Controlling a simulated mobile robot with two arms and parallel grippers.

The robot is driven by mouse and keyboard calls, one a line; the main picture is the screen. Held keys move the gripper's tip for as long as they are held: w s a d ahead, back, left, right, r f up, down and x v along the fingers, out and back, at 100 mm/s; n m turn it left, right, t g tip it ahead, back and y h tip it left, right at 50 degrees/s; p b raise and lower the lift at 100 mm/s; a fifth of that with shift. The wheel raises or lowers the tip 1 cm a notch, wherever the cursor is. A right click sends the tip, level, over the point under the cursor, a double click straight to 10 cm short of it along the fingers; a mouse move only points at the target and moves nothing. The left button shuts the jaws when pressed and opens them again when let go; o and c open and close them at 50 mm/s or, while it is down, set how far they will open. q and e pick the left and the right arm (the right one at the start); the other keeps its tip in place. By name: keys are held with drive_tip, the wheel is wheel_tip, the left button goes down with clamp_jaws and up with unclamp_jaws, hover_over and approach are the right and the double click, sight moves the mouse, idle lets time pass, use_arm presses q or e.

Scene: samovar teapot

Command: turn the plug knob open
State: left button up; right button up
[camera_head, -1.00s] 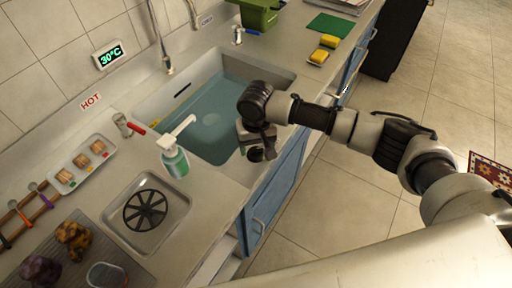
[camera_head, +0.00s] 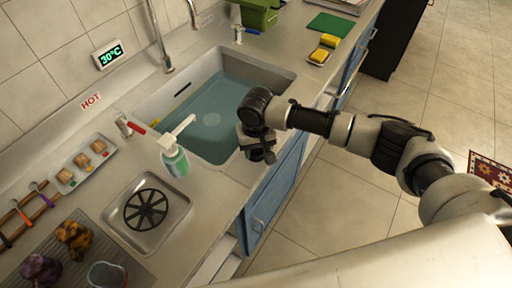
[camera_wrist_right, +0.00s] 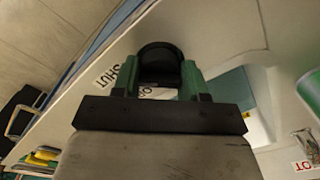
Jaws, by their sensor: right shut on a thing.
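My right gripper (camera_head: 262,150) is at the front edge of the counter beside the sink, its arm reaching in from the right. In the right wrist view, its two green fingers (camera_wrist_right: 161,82) are shut on the dark round plug knob (camera_wrist_right: 160,58), one on each side. A "SHUT" label (camera_wrist_right: 125,72) shows left of the knob, and another label (camera_wrist_right: 155,92) is partly hidden between the fingers. In the head view the knob is mostly covered by the gripper. My left gripper is not in view.
A soap dispenser (camera_head: 174,160) stands on the counter left of the gripper. A small basin with a black wheel-like grate (camera_head: 146,209) lies nearer. Blue cabinet doors (camera_head: 272,190) are below the counter edge. The tiled floor (camera_head: 320,205) to the right is open.

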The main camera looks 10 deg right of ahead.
drive_tip(key=shift+r+n+p, duration=0.25)
drive_tip(key=shift+n+p, duration=1.45)
drive_tip(key=shift+p, duration=0.05)
drive_tip(key=n+p, duration=0.2)
drive_tip(key=n, duration=0.2)
drive_tip(key=shift+f+p, duration=0.1)
drive_tip(key=shift+p, duration=0.2)
drive_tip(key=n+p, duration=0.1)
drive_tip(key=n, duration=0.4)
drive_tip(key=n+p, duration=0.1)
drive_tip(key=n, duration=0.4)
drive_tip(key=shift+f, duration=0.1)
drive_tip(key=shift+n, duration=0.4)
drive_tip(key=o, duration=0.9)
drive_tip(key=shift+o, duration=0.2)
wheel_tip(320, 180, up, 11)
drive_tip(key=b, duration=0.1)
